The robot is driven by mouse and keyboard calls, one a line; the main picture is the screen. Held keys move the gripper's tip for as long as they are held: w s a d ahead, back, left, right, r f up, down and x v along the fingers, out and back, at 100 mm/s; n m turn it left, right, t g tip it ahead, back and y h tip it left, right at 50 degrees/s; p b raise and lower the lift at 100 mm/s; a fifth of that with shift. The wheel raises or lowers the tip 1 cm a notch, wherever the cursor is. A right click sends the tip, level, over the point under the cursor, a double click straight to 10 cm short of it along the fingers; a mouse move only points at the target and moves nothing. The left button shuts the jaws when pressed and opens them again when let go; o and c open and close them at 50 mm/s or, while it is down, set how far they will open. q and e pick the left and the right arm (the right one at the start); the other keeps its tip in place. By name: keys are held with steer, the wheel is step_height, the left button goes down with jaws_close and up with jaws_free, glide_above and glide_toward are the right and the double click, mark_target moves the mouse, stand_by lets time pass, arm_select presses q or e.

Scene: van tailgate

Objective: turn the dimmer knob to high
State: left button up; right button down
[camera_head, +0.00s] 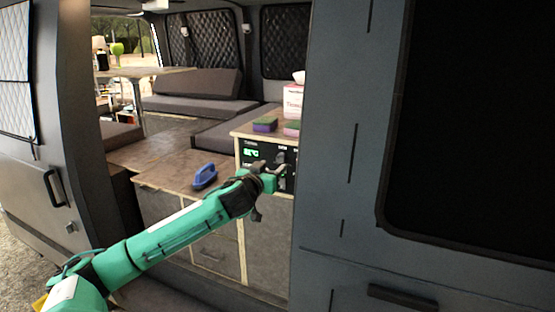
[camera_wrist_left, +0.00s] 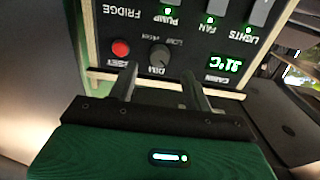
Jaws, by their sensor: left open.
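The dimmer knob (camera_wrist_left: 160,58) is a small dark round knob on the black control panel (camera_wrist_left: 130,20), beside upside-down lettering that reads DIM. My left gripper (camera_wrist_left: 160,78) is open and empty. Its two fingers point at the panel, one on each side of the knob in the left wrist view; I cannot tell whether they touch it. In the head view my left gripper (camera_head: 279,172) is in front of the panel (camera_head: 252,153) and hides part of it; the knob cannot be made out there. The knob's exact setting is unclear. My right gripper is not in view.
A red button (camera_wrist_left: 120,47), a green temperature display (camera_wrist_left: 222,64) and several lit rocker switches (camera_wrist_left: 213,8) share the panel. A blue-handled brush (camera_head: 204,176) lies on the lower wooden top. Sponges (camera_head: 265,125) and a tissue box (camera_head: 293,101) stand above the panel. The van's side (camera_head: 345,200) is close on the right.

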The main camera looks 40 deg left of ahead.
mark_target(280, 160)
arm_select(q)
steer(key=p+x, duration=0.1)
steer(key=x, duration=0.2)
steer(key=shift+r, duration=0.15)
steer(key=shift+p+x, duration=0.4)
steer(key=shift+x, duration=0.55)
steer(key=c, duration=1)
